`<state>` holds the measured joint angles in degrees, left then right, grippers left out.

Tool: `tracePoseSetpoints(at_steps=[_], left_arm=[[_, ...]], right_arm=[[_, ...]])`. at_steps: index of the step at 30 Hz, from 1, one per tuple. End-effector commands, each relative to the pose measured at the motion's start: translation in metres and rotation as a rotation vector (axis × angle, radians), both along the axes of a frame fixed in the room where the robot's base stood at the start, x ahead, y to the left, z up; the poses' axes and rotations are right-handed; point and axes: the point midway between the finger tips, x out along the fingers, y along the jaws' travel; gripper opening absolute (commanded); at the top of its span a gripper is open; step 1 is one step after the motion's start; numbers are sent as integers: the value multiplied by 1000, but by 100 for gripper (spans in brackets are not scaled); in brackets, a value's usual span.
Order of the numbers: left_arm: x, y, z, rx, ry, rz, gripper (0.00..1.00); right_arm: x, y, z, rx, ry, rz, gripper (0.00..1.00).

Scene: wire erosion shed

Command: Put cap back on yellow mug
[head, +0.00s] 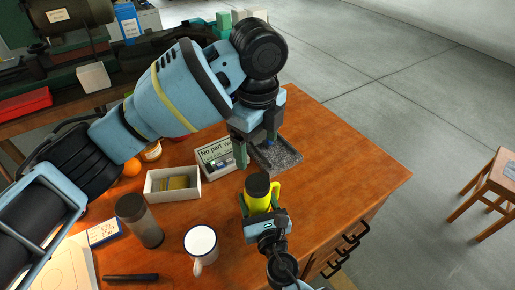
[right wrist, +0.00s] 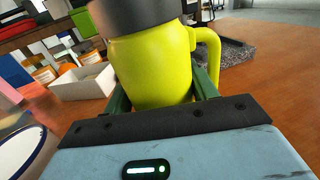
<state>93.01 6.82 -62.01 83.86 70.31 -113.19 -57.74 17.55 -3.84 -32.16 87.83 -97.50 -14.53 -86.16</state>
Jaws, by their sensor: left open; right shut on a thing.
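The yellow mug (head: 262,206) is near the middle of the table in the head view. Its body and its handle on the right fill the middle of the right wrist view (right wrist: 150,72). The dark grey cap (head: 257,186) sits on the mug's top; it also shows at the top of the right wrist view (right wrist: 135,14), cut off by the frame edge. Whether it is fully seated I cannot tell. My right gripper (head: 260,211) is shut around the mug's body from the near side. My left gripper (head: 256,150) is open and empty, beyond and above the cap, pointing down.
A dark stone-like tray (head: 288,160) lies behind the mug. The table's right side (head: 360,170) is clear.

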Motion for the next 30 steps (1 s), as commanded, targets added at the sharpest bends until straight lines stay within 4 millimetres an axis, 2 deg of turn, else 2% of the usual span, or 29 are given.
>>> tracePoseSetpoints(at_steps=[6,7,12,22,30], left_arm=[[0,0,0,0,0,0,80],[0,0,0,0,0,0,80],[0,0,0,0,0,0,80],[0,0,0,-1,-1,0,80],[0,0,1,-1,-1,0,80]], right_arm=[[0,0,0,0,0,0,0],[0,0,0,0,0,0,59],[0,0,0,0,0,0,81],[-4,-2,-1,-1,1,0,83],[-42,-13,-2,-1,3,1,83]])
